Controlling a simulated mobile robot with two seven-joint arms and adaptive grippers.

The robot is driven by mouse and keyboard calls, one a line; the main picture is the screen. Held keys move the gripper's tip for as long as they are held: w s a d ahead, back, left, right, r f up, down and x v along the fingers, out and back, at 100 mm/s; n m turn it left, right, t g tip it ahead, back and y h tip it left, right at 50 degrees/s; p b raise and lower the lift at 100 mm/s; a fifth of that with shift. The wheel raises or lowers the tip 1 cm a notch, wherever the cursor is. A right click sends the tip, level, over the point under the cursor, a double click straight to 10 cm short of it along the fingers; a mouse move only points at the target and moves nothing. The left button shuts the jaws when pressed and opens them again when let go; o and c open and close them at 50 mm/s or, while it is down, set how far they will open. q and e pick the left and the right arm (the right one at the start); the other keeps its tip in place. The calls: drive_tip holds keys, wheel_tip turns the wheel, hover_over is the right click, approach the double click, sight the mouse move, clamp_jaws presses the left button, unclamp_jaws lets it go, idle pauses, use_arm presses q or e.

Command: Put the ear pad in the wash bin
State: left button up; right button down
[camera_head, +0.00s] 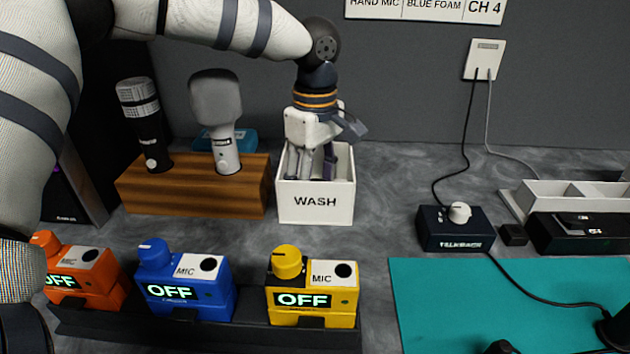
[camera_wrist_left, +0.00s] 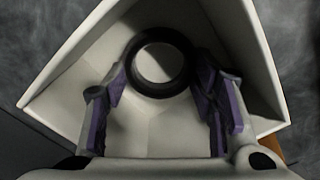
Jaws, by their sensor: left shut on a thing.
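The white wash bin (camera_head: 315,203), labelled WASH, stands on the grey desk against the back wall. My left gripper (camera_head: 312,168) points down into the bin from above, its fingers below the rim. In the left wrist view, the ear pad (camera_wrist_left: 160,91) is a dark ring between the purple-padded fingers (camera_wrist_left: 161,95), with the bin's pale walls (camera_wrist_left: 85,60) around it. The gripper is shut on the ear pad. In the head view the ear pad is hidden by the bin's front wall and the gripper.
A wooden block (camera_head: 190,190) holding two microphones stands close left of the bin. Orange, blue and yellow (camera_head: 335,300) MIC boxes line the front. A talkback box (camera_head: 455,230) and a teal mat (camera_head: 430,310) are at right. The desk just right of the bin is clear.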

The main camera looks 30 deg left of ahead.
use_arm(q)
drive_tip(key=shift+f, duration=0.1)
drive_tip(key=o, duration=0.6)
wheel_tip(320, 180, up, 12)
drive_tip(key=shift+r, duration=0.2)
drive_tip(key=shift+f, duration=0.1)
idle(0.3)
